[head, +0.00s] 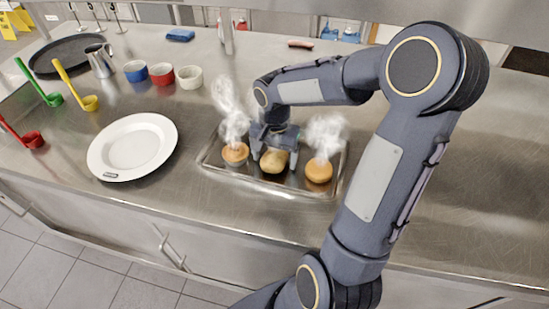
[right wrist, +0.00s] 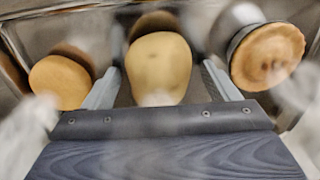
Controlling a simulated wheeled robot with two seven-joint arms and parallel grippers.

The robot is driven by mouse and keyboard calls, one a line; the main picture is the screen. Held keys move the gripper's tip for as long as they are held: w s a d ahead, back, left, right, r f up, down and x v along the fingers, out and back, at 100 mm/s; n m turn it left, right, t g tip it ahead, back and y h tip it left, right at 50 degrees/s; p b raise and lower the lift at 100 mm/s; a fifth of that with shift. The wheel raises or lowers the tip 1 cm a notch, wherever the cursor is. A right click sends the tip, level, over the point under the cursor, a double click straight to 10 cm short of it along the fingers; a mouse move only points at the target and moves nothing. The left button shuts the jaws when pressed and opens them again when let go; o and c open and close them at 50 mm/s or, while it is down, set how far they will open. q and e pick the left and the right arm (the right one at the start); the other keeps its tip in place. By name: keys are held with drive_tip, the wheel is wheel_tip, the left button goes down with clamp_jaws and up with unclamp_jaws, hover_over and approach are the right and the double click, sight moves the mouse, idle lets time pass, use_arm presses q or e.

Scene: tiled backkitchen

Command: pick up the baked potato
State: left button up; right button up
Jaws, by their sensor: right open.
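The baked potato (head: 273,161) is a tan oval in the middle of a metal tray (head: 265,187), between two round baked items. My right gripper (head: 275,158) is over the tray, pointing down, with its fingers on either side of the potato. In the right wrist view the potato (right wrist: 158,66) lies between the two open fingers (right wrist: 160,88), with a visible gap to each. Whether the fingers touch the tray cannot be seen. My left gripper is not in view.
Steaming baked items stand close on the left (head: 235,153) and right (head: 319,171) of the potato in the tray. A white plate (head: 132,147) lies to the left. The counter right of my arm is clear.

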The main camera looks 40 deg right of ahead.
drive_tip(key=c, duration=1.1)
drive_tip(key=shift+r, duration=0.1)
